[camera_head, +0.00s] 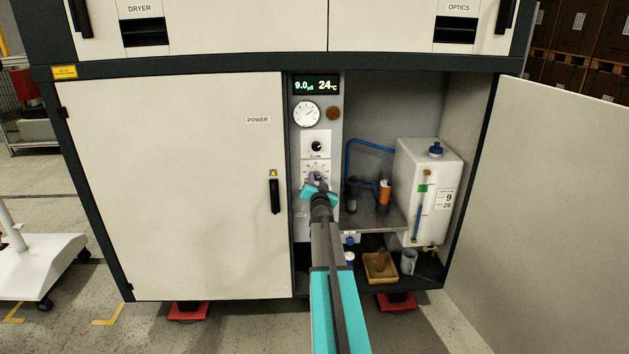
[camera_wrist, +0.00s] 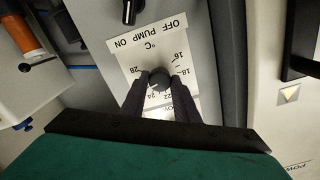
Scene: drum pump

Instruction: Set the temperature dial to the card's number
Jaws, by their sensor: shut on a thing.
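The temperature dial is a dark round knob (camera_wrist: 158,76) on a white scale plate marked °C. The numbers 16, 18, 22, 24 and 28 can be made out, upside down in the wrist view. A pale mark on the knob points toward 24. My gripper (camera_wrist: 160,84) is shut on the knob, one dark finger on each side. In the head view my gripper (camera_head: 317,182) covers most of the dial. The card (camera_head: 445,199) on the white tank shows 9 and, below it, 26. The display (camera_head: 316,86) reads 9.0 and 24 °C.
A black pump switch (camera_wrist: 130,10) sits just beside the dial plate, with a gauge (camera_head: 306,114) higher on the panel. The white tank (camera_head: 426,178), blue hoses and a tan tray (camera_head: 380,267) are in the open bay to the right. The cabinet door (camera_head: 580,185) stands open.

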